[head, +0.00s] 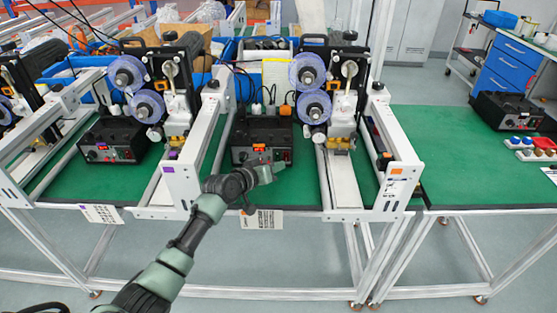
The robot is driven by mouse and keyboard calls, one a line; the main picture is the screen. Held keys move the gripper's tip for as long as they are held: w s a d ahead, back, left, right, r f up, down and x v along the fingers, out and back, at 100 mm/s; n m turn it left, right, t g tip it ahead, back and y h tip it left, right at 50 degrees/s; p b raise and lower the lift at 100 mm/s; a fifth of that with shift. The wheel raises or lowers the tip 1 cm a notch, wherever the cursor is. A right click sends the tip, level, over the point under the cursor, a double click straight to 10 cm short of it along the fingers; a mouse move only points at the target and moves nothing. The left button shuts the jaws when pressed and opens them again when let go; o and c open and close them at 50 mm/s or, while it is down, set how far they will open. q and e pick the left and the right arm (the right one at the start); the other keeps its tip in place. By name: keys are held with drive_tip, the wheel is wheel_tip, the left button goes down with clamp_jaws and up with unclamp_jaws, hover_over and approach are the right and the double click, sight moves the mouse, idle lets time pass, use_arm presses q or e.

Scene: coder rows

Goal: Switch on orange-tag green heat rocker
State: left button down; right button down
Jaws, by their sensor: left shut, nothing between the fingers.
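The orange-tag coder station stands in the middle, with an orange tag (396,172) on its white frame end. The green heat rocker cannot be made out; the gripper covers part of the box's lower front. My left gripper (276,168) is shut and empty, just in front of the box's lower right front. I cannot tell whether it touches the panel. My right gripper is not in view.
A similar station with a purple tag (169,170) and its own black box (108,140) stands to the left. White frame rails flank the middle box. Another black box (506,110) and several coloured buttons (520,142) are on the right table, which is largely clear.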

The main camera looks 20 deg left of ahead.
use_arm(q)
drive_tip(key=shift+w, duration=0.1)
idle(0.8)
drive_tip(key=shift+w+a+f+b, duration=0.1)
drive_tip(key=shift+w+a+b, duration=0.05)
drive_tip(key=shift+w+b, duration=0.2)
drive_tip(key=shift+w+a+b, duration=0.1)
drive_tip(key=shift+w+b, duration=0.2)
drive_tip(key=shift+b, duration=0.05)
idle(0.5)
drive_tip(key=shift+s, duration=0.1)
drive_tip(key=shift+s+d+p, duration=0.2)
drive_tip(key=shift+s+p, duration=0.3)
drive_tip(key=shift+p, duration=0.3)
drive_tip(key=shift+s, duration=0.2)
